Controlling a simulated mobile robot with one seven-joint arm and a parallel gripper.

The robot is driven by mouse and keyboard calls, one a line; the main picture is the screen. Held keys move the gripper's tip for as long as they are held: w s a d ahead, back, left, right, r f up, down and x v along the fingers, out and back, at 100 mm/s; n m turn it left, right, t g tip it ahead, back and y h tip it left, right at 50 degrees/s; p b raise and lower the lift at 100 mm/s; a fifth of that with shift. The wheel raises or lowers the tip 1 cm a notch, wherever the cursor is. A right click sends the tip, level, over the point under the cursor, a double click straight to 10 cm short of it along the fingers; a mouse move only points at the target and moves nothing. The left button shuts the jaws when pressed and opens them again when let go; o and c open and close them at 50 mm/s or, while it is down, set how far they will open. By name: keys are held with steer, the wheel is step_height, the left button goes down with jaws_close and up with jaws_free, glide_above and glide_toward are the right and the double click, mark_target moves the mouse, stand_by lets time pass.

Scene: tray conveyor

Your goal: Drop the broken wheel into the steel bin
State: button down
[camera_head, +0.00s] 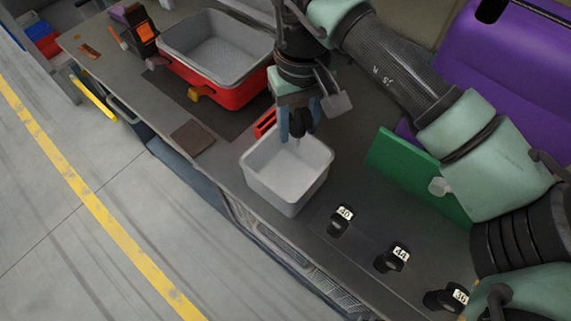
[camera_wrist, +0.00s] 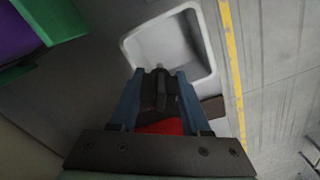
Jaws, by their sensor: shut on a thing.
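My gripper (camera_head: 297,128) is shut on a small dark thing, which I take to be the broken wheel (camera_wrist: 160,92). In the wrist view the wheel sits between the two blue fingers. In the head view the fingers hide most of it. The pale grey steel bin (camera_head: 268,186) stands open-topped on the counter. The gripper points down over the bin's back part, its tips near or just above rim height; the exact height is hard to tell. The bin also shows in the wrist view (camera_wrist: 205,80), beyond the fingertips. The visible part of its inside looks empty.
Several black wheels with number tags, such as 40 (camera_head: 340,222) and 44 (camera_head: 391,258), lie along the counter's front. A green panel (camera_head: 415,175) and a purple suitcase (camera_head: 510,80) are at right. An open red suitcase (camera_head: 235,92) lies left of the arm.

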mark_target(297, 140)
steer(key=shift+f+b, duration=0.6)
steer(key=shift+f, duration=1.45)
steer(key=shift+c, duration=1.4)
jaws_free()
step_height(297, 140, up, 13)
